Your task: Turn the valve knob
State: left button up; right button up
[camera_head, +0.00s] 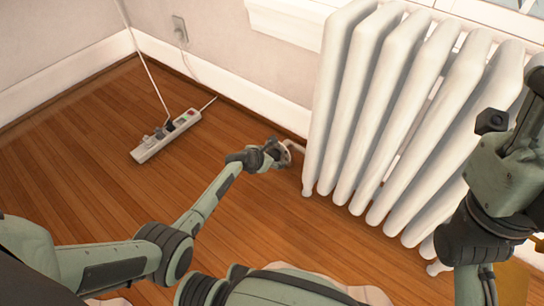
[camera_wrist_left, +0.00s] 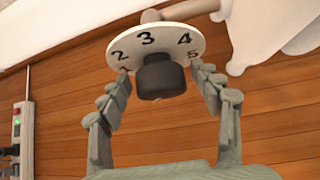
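The valve knob (camera_wrist_left: 160,78) is a dark, short cylinder in front of a white round dial (camera_wrist_left: 148,45) marked with black numbers 2, 3, 4 and 5. In the head view the valve dial (camera_head: 286,153) is small and partly hidden by my gripper, low beside the radiator's left end. My left gripper (camera_head: 275,153) reaches it from the left. In the left wrist view its two fingers (camera_wrist_left: 159,72) are open, one on each side of the knob, with gaps between them and the knob. The fingertips overlap the dial's lower edge. My right arm is at the right, its gripper out of view.
A white radiator (camera_head: 385,110) stands along the wall, close to the right of my left gripper. A white power strip (camera_head: 166,136) with cables lies on the wooden floor (camera_head: 95,165). The floor left of my arm is otherwise clear.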

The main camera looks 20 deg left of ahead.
pick_arm(q)
jog(key=shift+s, duration=0.15)
jog(key=v, duration=1.2)
